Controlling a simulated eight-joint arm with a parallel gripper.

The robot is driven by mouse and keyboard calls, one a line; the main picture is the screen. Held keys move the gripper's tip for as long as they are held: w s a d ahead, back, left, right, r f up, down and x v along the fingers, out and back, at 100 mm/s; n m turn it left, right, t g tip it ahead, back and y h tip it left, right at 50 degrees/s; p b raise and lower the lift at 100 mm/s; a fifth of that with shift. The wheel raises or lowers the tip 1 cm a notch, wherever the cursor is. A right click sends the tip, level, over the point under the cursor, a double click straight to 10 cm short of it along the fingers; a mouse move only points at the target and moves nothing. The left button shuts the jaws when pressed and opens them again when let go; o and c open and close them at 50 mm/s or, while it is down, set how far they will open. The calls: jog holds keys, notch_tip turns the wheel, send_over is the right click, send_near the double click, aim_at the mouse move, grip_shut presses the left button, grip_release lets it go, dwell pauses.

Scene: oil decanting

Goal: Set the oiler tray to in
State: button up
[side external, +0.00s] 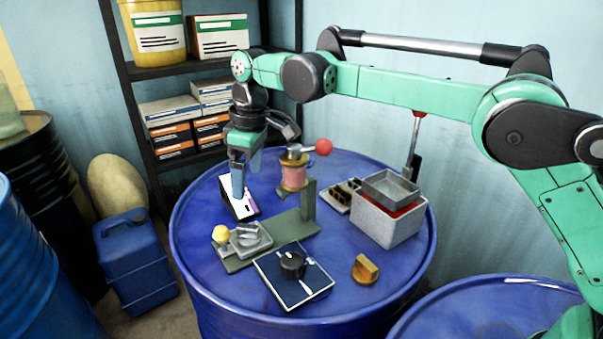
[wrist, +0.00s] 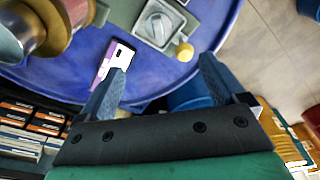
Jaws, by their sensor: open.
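The grey oiler tray (side external: 250,240) with a yellow ball knob (side external: 220,234) sits at the left end of a green base plate (side external: 290,232). The oiler (side external: 293,175), a brass-and-pink cup with a red ball lever, stands behind it near an upright post. The tray lies apart from the oiler, to its front left. In the wrist view the tray (wrist: 160,22) and its yellow knob (wrist: 184,52) show at the top, beyond the fingertips. My gripper (side external: 245,175) is open and empty, above the drum's back-left part, left of the oiler. It also shows in the wrist view (wrist: 163,66).
A white phone-like device (side external: 238,197) lies below my gripper. A dark panel with a black knob (side external: 292,265), a brass knob (side external: 365,269) and a grey box (side external: 386,215) with a metal pan stand on the blue drum (side external: 205,262). A shelf (side external: 135,85) stands behind.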

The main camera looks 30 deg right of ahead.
aim_at(221, 230)
jog(key=shift+a+f, duration=0.1)
jog(key=shift+c, duration=1.3)
jog(key=a+f+n, duration=0.2)
jog(key=a+n, duration=0.1)
jog(key=a+f+n+t+h, duration=0.1)
jog(key=a+f+n, duration=0.2)
jog(key=shift+n, duration=0.4)
jog(key=shift+w+d+f, duration=0.1)
jog(key=shift+w+f, duration=0.1)
jog(key=shift+f, duration=1.05)
jog(key=shift+w+d+f, duration=0.1)
jog(key=shift+w+f, duration=0.1)
jog(key=shift+f, duration=1.05)
grip_shut()
